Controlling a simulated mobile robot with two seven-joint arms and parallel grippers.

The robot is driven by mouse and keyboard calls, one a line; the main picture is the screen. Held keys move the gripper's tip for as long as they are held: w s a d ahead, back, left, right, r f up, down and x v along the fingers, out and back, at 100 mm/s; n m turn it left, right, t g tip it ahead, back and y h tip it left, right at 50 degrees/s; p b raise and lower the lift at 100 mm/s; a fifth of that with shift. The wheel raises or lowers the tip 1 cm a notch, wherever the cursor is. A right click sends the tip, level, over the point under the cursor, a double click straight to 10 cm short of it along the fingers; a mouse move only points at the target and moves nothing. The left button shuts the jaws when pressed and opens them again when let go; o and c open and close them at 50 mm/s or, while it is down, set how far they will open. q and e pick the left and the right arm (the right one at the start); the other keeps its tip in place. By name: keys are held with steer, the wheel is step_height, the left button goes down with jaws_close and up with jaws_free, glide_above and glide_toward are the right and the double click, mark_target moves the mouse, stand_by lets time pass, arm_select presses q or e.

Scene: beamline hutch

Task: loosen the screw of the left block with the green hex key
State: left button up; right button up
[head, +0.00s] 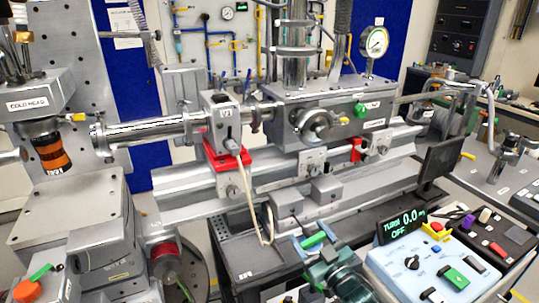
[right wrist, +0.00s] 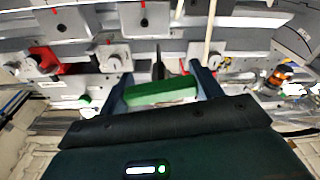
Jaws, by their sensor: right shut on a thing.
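My right gripper (head: 318,249) is low in the middle of the head view, in front of the rail. It is shut on the green handle of the hex key (head: 313,240). In the right wrist view the green handle (right wrist: 160,92) lies crosswise between the two dark fingers (right wrist: 160,95). The key is apart from the left block. My left gripper is not in view.
A steel rail (head: 350,172) carries the blocks and a long tube assembly. A pale cable (head: 250,205) hangs in front of it. A display (head: 402,226) reads "TURN 0.0" and "OFF", above a light blue control box (head: 400,268). A dark monitor (head: 440,160) stands at right.

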steer(key=shift+w+d+f, duration=0.15)
steer(key=shift+w+f, duration=0.1)
steer(key=shift+w, duration=0.3)
steer(key=shift+s+r, duration=0.15)
steer(key=shift+s, duration=0.05)
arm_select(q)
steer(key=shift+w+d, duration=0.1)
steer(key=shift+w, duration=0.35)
arm_select(e)
steer(key=shift+w, duration=0.1)
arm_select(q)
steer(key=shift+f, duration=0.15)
arm_select(e)
steer(key=shift+w+d+f, duration=0.1)
steer(key=shift+f, duration=0.1)
